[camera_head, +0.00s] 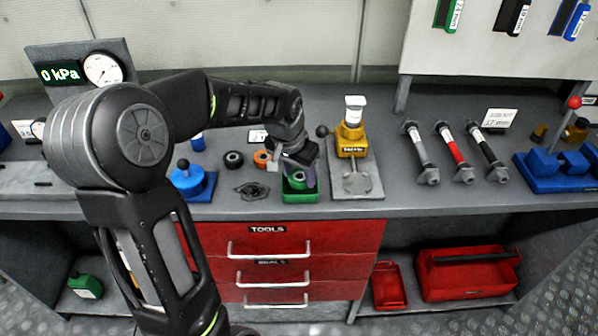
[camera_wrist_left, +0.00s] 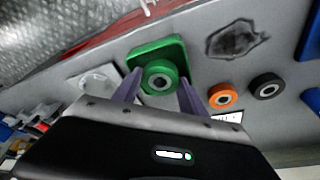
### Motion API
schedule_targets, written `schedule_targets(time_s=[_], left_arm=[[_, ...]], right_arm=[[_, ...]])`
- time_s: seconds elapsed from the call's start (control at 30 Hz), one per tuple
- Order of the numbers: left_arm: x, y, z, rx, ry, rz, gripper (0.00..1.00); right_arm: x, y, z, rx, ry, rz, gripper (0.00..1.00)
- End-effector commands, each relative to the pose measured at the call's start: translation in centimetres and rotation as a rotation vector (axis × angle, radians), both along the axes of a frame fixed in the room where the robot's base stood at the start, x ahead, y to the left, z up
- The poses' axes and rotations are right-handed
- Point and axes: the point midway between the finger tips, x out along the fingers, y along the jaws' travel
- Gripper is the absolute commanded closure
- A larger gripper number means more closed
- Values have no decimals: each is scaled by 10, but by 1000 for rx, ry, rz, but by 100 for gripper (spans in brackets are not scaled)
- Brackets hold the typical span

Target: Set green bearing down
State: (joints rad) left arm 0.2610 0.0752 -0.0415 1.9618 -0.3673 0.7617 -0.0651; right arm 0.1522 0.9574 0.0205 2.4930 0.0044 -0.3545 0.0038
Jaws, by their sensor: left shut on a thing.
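The green bearing (camera_head: 297,181) is a short ring with a grey centre. It is between the two purple fingers of my left gripper (camera_head: 299,177), which is shut on it. In the left wrist view the bearing (camera_wrist_left: 160,77) shows between the fingertips, over a green tray (camera_wrist_left: 177,49). The tray (camera_head: 302,197) also shows in the head view, near the front edge of the bench. I cannot tell whether the bearing touches the tray floor. My right gripper is not in view.
An orange bearing (camera_wrist_left: 222,96) and a black bearing (camera_wrist_left: 266,87) lie beside the tray, near a dark stain (camera_wrist_left: 233,40). A yellow device (camera_head: 351,141) on a grey plate stands close on the right. A blue fixture (camera_head: 190,181) stands left.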

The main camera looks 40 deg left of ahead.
Motion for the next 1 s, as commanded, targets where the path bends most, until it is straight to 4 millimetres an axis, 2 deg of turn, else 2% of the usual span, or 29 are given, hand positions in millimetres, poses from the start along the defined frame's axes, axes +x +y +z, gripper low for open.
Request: schedule_targets(time_s=[0.77,0.8,1.0], left_arm=[[0,0,-13,0,-2,0,100],[0,0,-13,0,-2,0,50],[0,0,-13,-1,-2,-1,34]], right_arm=[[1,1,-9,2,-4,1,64],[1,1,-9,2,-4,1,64],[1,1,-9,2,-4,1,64]])
